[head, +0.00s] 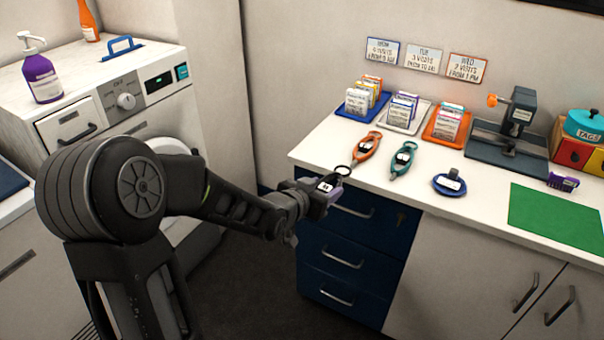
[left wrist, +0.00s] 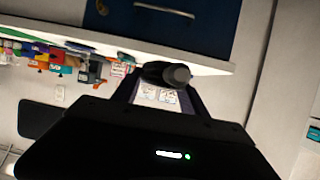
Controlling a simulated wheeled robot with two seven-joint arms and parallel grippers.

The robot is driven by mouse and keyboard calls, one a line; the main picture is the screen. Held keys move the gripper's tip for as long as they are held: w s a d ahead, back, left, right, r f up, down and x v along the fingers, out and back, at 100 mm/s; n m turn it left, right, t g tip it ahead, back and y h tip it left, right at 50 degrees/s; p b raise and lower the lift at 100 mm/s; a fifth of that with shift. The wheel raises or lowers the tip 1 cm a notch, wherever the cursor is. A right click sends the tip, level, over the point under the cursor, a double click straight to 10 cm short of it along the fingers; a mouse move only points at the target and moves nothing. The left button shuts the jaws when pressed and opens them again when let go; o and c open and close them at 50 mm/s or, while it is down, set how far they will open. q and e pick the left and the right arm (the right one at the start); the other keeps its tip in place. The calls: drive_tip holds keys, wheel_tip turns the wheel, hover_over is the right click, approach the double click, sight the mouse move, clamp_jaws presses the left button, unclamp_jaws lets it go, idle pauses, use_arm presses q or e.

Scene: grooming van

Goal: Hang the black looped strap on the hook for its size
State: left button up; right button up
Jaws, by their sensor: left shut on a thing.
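My left gripper (head: 326,188) is in the head view, just off the front left corner of the counter. It is shut on the black looped strap (head: 343,171), whose small dark loop sticks out past the fingertips toward the counter. A white tag with dark marks shows at the fingers. In the left wrist view the strap's dark rounded part (left wrist: 166,74) and a white label (left wrist: 158,95) show between the fingers. The rest of the strap is hidden by the gripper. I cannot make out a hook in either view. My right gripper is not in view.
An orange looped tool (head: 366,147) and a teal one (head: 402,160) lie on the white counter (head: 330,150) near the strap. Card trays, a dark stand (head: 510,140), a blue round item (head: 449,184) and a green mat (head: 555,220) are farther right. Navy drawers (head: 350,240) are below.

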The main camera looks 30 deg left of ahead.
use_arm(q)
drive_tip(key=d+f, duration=0.9)
drive_tip(key=d, duration=0.2)
drive_tip(key=shift+w+d, duration=0.15)
drive_tip(key=shift+d, duration=0.15)
